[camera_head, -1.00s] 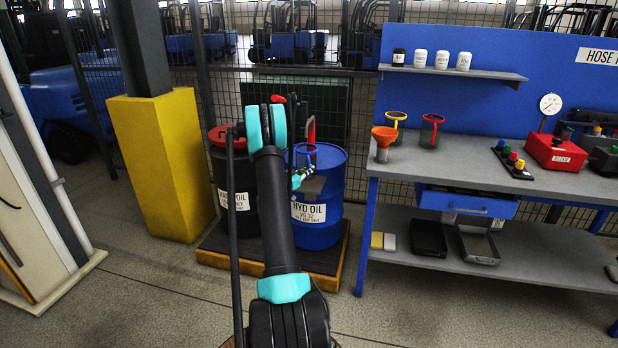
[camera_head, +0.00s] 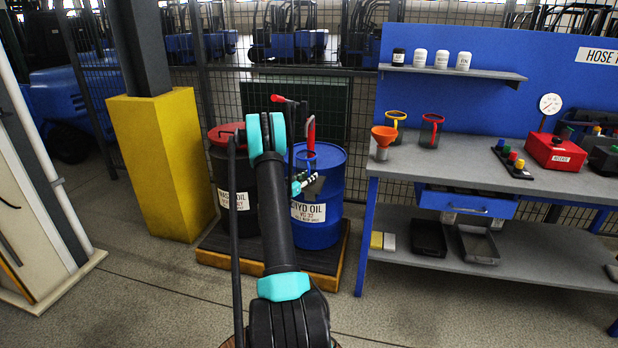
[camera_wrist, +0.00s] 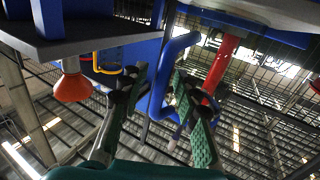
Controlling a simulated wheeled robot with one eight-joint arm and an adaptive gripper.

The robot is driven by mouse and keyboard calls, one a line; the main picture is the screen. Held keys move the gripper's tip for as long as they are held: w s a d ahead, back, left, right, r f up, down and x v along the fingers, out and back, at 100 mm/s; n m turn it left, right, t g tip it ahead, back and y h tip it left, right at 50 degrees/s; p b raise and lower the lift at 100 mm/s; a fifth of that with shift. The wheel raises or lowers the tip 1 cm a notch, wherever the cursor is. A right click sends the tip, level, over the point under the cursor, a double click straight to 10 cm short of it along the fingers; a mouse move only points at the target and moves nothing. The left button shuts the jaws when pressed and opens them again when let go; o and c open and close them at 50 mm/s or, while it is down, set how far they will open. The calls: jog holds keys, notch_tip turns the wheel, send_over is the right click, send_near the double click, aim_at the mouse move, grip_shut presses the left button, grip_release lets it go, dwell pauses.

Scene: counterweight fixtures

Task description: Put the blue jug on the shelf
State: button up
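The blue jug shows only in part on top of the blue drum (camera_head: 320,228); its blue rim (camera_head: 307,156) stands beside the red pump, and my arm hides some of it. In the wrist view, which is upside down, its blue handle (camera_wrist: 160,92) loops between my green fingers. My gripper (camera_head: 301,183) is at the front of the drum top; in the wrist view (camera_wrist: 155,82) its fingers are apart. I cannot tell whether either finger touches the handle. A wall shelf (camera_head: 490,75) holds several small jars. The bench also has a lower shelf (camera_head: 540,268).
A red pump (camera_head: 311,132) rises close behind the jug. An orange funnel (camera_head: 383,136), a yellow-rimmed jug (camera_head: 396,128) and a red-rimmed jug (camera_head: 431,130) stand on the bench's left end. A dark drum (camera_head: 228,175) and a yellow post (camera_head: 160,165) are left. The floor in front is clear.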

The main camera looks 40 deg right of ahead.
jog(key=shift+a+r, duration=0.1)
jog(key=shift+r, duration=0.05)
jog(key=s+a+r+n+y, duration=0.25)
jog(key=s+a, duration=0.25)
jog(key=a, duration=0.4)
jog(key=s+a+r+n+y, duration=0.25)
jog(key=s+a, duration=0.25)
jog(key=a, duration=0.4)
jog(key=s+a+r+n+y, duration=0.1)
jog(key=s+a+r+y, duration=0.15)
jog(key=s+a, duration=0.45)
jog(key=s+a+f+n+y, duration=0.2)
jog(key=s+a+n+y, duration=0.2)
jog(key=s+a, duration=0.6)
jog(key=s+a+f+n+y, duration=0.2)
jog(key=s+a+n+y, duration=0.3)
jog(key=s+a, duration=0.5)
jog(key=a+y, duration=0.1)
jog(key=a, duration=0.4)
jog(key=shift+f, duration=0.1)
